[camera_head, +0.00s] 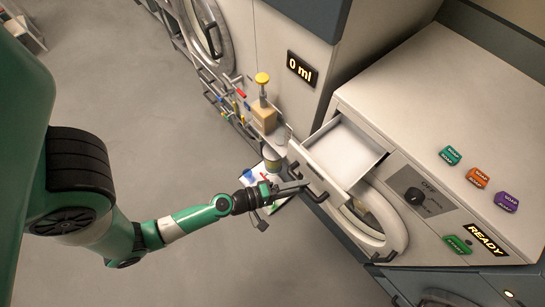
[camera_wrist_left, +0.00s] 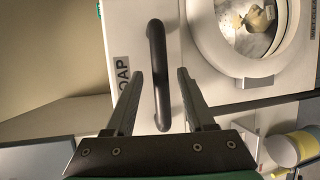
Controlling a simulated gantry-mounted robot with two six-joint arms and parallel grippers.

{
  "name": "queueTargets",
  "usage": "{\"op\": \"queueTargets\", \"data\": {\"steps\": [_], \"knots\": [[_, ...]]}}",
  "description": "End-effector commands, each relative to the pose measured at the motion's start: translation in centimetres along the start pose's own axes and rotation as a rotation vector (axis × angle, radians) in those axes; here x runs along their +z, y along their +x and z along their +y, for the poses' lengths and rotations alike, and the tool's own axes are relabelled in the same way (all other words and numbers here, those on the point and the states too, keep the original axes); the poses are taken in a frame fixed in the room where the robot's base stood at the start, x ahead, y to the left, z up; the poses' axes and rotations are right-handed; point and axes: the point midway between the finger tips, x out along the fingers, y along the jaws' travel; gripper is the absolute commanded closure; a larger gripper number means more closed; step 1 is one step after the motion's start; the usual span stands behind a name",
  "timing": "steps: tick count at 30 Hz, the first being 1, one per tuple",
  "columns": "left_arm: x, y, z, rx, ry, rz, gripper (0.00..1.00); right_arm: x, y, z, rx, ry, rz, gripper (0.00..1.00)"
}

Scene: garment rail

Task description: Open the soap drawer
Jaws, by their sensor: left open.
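The soap drawer (camera_head: 346,150) stands out from the washing machine (camera_head: 425,85), and its white inside shows in the head view. My left gripper (camera_head: 300,186) is at the drawer's front panel (camera_head: 312,166). In the left wrist view the dark bar handle (camera_wrist_left: 157,62) stands upright in the picture, next to a partly covered SOAP label (camera_wrist_left: 123,68). The open fingers of my left gripper (camera_wrist_left: 158,85) are on either side of the lower part of the handle, with gaps visible. My right gripper is not in view.
The round washer door (camera_head: 365,215) is just below the drawer. Green (camera_head: 450,155), orange (camera_head: 478,177) and purple (camera_head: 507,201) soap blocks lie on the machine top. A yellow-topped dispenser (camera_head: 263,105) stands near the drawer's left side. The grey floor (camera_head: 130,60) is mostly clear.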

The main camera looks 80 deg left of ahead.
Motion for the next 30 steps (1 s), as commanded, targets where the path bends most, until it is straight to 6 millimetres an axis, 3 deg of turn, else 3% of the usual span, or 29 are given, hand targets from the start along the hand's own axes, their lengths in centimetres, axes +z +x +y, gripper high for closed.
{"op": "queueTargets", "data": {"steps": [9,18,30], "knots": [[-0.3,-7.5,-0.4,-0.002,-0.004,0.012,0.45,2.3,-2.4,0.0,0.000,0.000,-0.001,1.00],[-0.1,-9.5,-0.1,-0.002,-0.002,0.004,0.45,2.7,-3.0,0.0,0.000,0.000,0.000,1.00],[0.1,-9.8,0.0,0.000,0.000,0.000,0.45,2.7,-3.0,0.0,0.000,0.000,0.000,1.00]]}}
